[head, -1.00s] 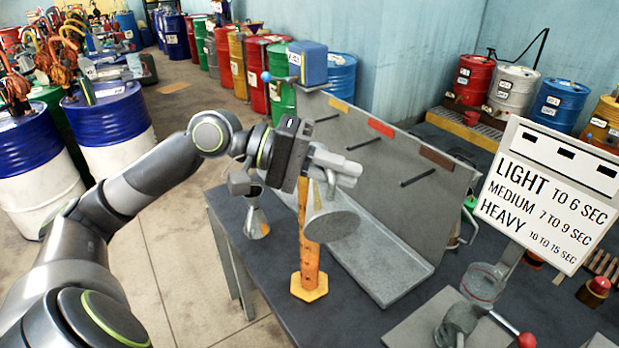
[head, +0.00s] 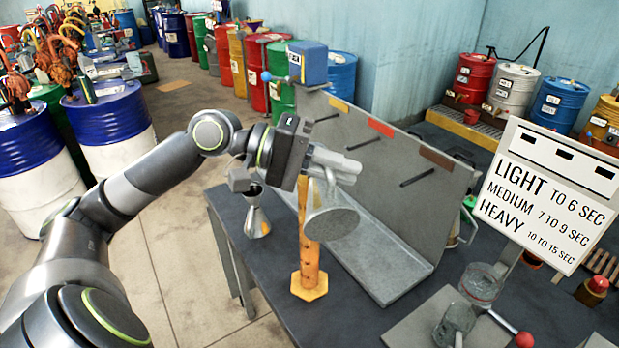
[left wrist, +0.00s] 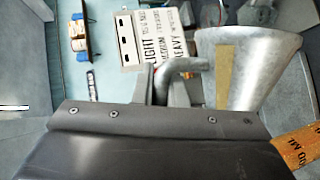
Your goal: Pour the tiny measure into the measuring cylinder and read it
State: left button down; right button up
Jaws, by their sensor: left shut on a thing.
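My left gripper (head: 332,166) is shut on a small grey metal conical measure (head: 331,222), which hangs tilted with its wide round end towards the head camera. In the left wrist view, the measure (left wrist: 248,68) flares upward beside the fingers, with its bent handle (left wrist: 184,68) between them. The amber measuring cylinder (head: 309,250) stands upright on a yellow hexagonal base, just left of the wide end. Any oil level is unreadable. My right gripper is out of view.
Another metal conical vessel (head: 257,222) stands on the dark table (head: 270,270) at left. A grey tray with a pegged back panel (head: 400,160) lies behind. A timing sign (head: 550,195) and a red-knobbed lever (head: 524,340) stand at right.

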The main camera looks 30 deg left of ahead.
pick_arm(q)
jog(key=shift+w+a+r+n+h+p, duration=0.35)
jog(key=shift+r+p, duration=0.2)
jog(key=shift+p, duration=0.4)
jog(key=shift+w+a+r+n+h+p, duration=0.2)
jog(key=shift+r+n+p, duration=0.3)
jog(key=shift+p, duration=0.45)
dwell(2.7)
jog(key=shift+w+a+r, duration=0.15)
jog(key=shift+a+r, duration=0.05)
jog(key=shift+f, duration=0.1)
